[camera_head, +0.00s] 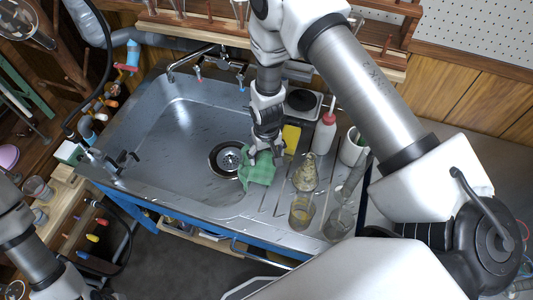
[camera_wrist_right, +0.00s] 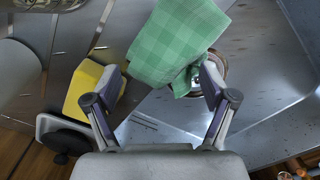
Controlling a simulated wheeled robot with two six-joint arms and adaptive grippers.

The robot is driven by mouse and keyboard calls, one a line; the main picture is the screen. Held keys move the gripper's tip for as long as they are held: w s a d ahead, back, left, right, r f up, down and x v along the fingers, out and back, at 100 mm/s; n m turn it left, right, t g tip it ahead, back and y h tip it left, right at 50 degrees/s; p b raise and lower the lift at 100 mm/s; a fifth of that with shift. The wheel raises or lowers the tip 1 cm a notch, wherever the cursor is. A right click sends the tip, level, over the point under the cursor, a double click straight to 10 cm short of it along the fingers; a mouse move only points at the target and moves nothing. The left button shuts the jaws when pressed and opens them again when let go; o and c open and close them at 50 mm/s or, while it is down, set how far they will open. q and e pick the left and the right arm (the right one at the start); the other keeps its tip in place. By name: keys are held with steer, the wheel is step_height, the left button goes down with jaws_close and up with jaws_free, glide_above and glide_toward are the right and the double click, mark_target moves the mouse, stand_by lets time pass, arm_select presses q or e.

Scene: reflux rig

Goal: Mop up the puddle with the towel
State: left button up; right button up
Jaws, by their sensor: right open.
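The green checked towel (camera_head: 258,172) hangs over the sink's right rim, beside the drain, partly on the ribbed drainboard. In the right wrist view the towel (camera_wrist_right: 178,45) lies just beyond my fingertips, with a bunched corner near the right finger. My right gripper (camera_head: 266,157) is open above the towel's upper edge; its spread fingers (camera_wrist_right: 164,78) have nothing gripped between them. Wet-looking streaks and drops show on the steel, but I cannot make out a clear puddle outline. Part of my left arm shows at the lower left; its gripper is out of view.
The steel sink (camera_head: 165,130) has a round drain (camera_head: 226,160). The basin's left is clear.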

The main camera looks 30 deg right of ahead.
mark_target(268, 164)
steer(key=shift+f+b, duration=1.2)
steer(key=shift+f, duration=0.55)
steer(key=shift+r, duration=0.1)
steer(key=shift+c, duration=1.3)
steer(key=shift+s+d, duration=0.1)
steer(key=shift+s, duration=0.1)
steer(key=c, duration=0.6)
